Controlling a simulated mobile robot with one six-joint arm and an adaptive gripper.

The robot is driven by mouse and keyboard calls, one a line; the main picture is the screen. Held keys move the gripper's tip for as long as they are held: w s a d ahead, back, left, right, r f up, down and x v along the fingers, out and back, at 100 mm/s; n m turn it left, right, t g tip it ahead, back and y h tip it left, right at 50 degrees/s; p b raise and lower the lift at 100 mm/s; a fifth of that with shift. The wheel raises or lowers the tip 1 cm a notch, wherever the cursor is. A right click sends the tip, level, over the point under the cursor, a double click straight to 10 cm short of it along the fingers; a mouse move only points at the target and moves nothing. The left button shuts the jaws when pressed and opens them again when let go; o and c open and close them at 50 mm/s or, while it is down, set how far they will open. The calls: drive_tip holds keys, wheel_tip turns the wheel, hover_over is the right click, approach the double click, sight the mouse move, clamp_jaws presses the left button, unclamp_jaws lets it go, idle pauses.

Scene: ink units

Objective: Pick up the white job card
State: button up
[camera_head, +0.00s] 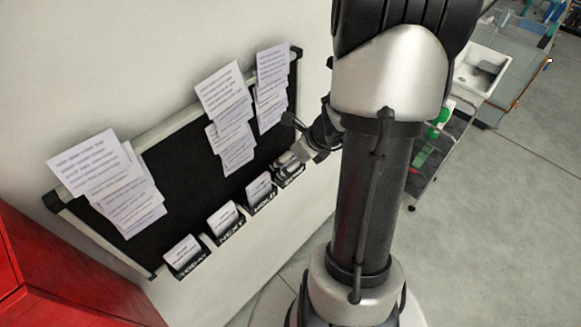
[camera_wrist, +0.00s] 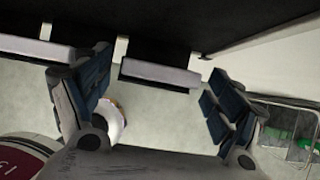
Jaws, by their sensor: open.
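White job cards with printed lines stand in the pockets of the dark wall board (camera_head: 185,172): one card (camera_head: 183,251) in the TODAY pocket, one (camera_head: 222,217) in NEXT and one (camera_head: 259,187) in HOLD. Which one the task means cannot be told. My gripper (camera_head: 291,160) is at the rightmost pocket (camera_head: 291,175) and hides most of it. In the wrist view my gripper (camera_wrist: 158,66) is open, its fingers apart on either side of a pocket (camera_wrist: 160,73). No card shows between the fingers.
Clusters of white sheets hang on the board at left (camera_head: 108,180), middle (camera_head: 226,115) and right (camera_head: 271,85). A red cabinet (camera_head: 60,275) stands at lower left. A trolley with green items (camera_head: 435,140) and a sink (camera_head: 482,72) are at right. Grey floor is open at far right.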

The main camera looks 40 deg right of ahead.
drive_tip(key=shift+x, duration=1)
drive_tip(key=c, duration=1.1)
drive_tip(key=shift+r, duration=0.15)
drive_tip(key=shift+c, duration=0.2)
